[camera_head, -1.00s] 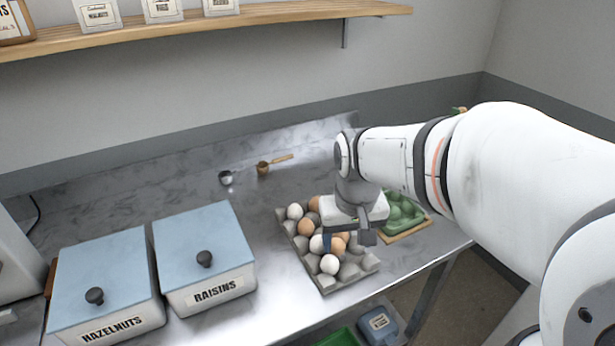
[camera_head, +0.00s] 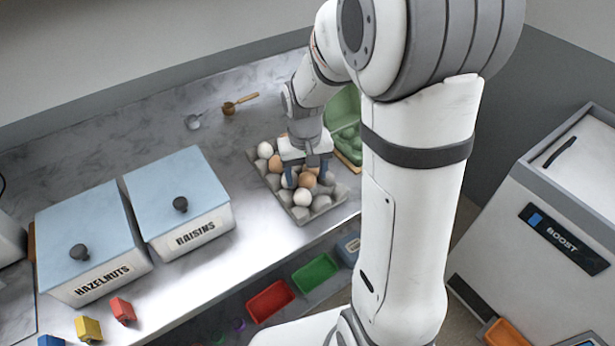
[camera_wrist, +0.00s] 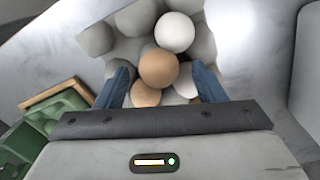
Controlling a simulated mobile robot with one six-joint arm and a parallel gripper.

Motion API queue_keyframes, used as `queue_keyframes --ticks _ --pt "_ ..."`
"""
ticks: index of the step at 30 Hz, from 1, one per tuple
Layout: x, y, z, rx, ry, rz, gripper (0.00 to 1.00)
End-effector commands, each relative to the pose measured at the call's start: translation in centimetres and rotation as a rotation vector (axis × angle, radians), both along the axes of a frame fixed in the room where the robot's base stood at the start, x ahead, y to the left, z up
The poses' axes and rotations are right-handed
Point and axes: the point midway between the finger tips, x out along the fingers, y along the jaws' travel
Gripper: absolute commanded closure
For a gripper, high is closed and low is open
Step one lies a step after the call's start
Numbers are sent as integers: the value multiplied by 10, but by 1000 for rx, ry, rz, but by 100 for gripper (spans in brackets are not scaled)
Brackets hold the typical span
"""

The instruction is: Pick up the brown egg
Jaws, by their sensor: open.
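Several white and brown eggs sit in a grey egg tray (camera_head: 299,217) on the steel counter. One brown egg (camera_head: 307,180) shows by my gripper's fingers. Another brown egg (camera_head: 275,163) lies farther left, beside a white egg. My gripper (camera_head: 306,177) is open and points down over the tray. In the wrist view a brown egg (camera_wrist: 158,68) lies between the two blue fingers (camera_wrist: 162,82), with a white egg (camera_wrist: 175,32) just beyond it. A second brown egg (camera_wrist: 144,95) is partly hidden by the gripper body. I cannot tell whether the fingers touch any egg.
A green egg carton (camera_head: 345,113) stands close behind the tray, partly hidden by my arm. The raisins box (camera_head: 185,208) and hazelnuts box (camera_head: 88,240) stand to the left. A wooden-handled scoop (camera_head: 239,104) lies farther back. Counter between boxes and tray is clear.

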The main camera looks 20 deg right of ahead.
Motion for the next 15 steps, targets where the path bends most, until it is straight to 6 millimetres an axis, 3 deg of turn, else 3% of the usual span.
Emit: queue_keyframes --ticks 9,15 --pt "1 0 -7 0 -3 -1 38" --pt "1 0 -7 0 -5 -1 54"
